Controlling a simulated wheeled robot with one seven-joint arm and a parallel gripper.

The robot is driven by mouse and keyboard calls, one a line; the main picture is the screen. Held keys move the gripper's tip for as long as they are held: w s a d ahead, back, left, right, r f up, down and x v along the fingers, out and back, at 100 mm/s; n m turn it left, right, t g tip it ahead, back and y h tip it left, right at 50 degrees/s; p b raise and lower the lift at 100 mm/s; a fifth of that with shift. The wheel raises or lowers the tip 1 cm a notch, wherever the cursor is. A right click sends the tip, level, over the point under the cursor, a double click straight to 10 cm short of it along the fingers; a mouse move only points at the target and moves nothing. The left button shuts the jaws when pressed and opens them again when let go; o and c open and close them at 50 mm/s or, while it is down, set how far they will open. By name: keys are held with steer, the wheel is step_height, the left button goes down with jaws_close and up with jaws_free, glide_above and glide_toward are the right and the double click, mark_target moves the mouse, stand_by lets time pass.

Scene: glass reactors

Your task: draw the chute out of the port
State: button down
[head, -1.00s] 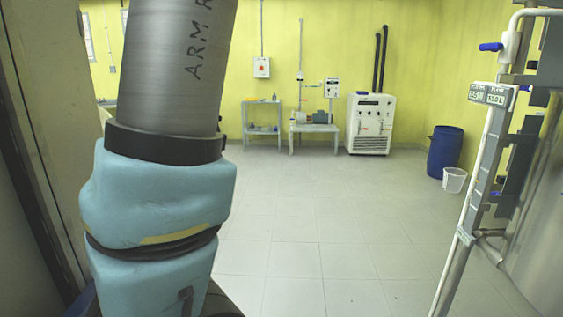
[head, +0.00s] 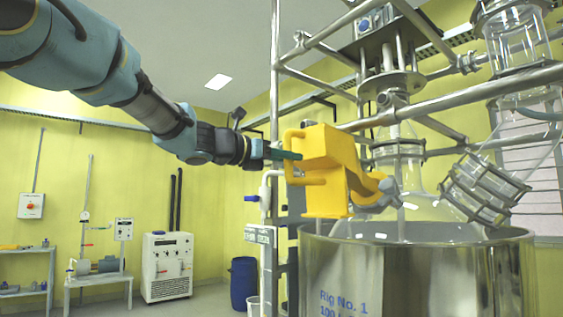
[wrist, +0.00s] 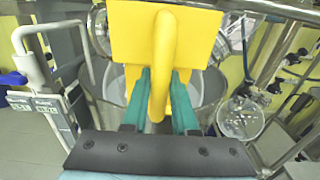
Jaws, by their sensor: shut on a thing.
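The yellow chute (head: 326,172) is a boxy hopper with a handle on its left side, near the middle of the head view. In the wrist view the fingers of my gripper (wrist: 160,88) close on both sides of the yellow handle (wrist: 162,55).
The steel jacket (head: 430,275) surrounds the vessel. Metal frame bars (head: 455,95) cross above and behind the chute, and an upright post (head: 274,120) stands close to my gripper. A caged glass fitting (head: 484,188) is at the right. Open floor lies left, before a white cabinet (head: 166,265).

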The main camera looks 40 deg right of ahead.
mark_target(285, 138)
steer(key=shift+d+r+y+p, duration=0.2)
steer(key=shift+r+y+p, duration=0.2)
steer(key=shift+r+p, duration=1.55)
stand_by(1.0)
steer(key=shift+a+f+p, duration=0.2)
steer(key=shift+a+p, duration=0.25)
steer(key=shift+p, duration=0.35)
steer(key=shift+a+r, duration=0.45)
steer(key=shift+a, duration=0.1)
steer(key=shift+a+r+p, duration=0.45)
steer(key=shift+a, duration=0.05)
steer(key=shift+w+a+r, duration=0.1)
steer(key=shift+a+r, duration=0.1)
steer(key=shift+a, duration=0.1)
steer(key=shift+a+r+p, duration=0.3)
steer(key=shift+a+r, duration=0.2)
steer(key=shift+a, duration=0.1)
stand_by(0.5)
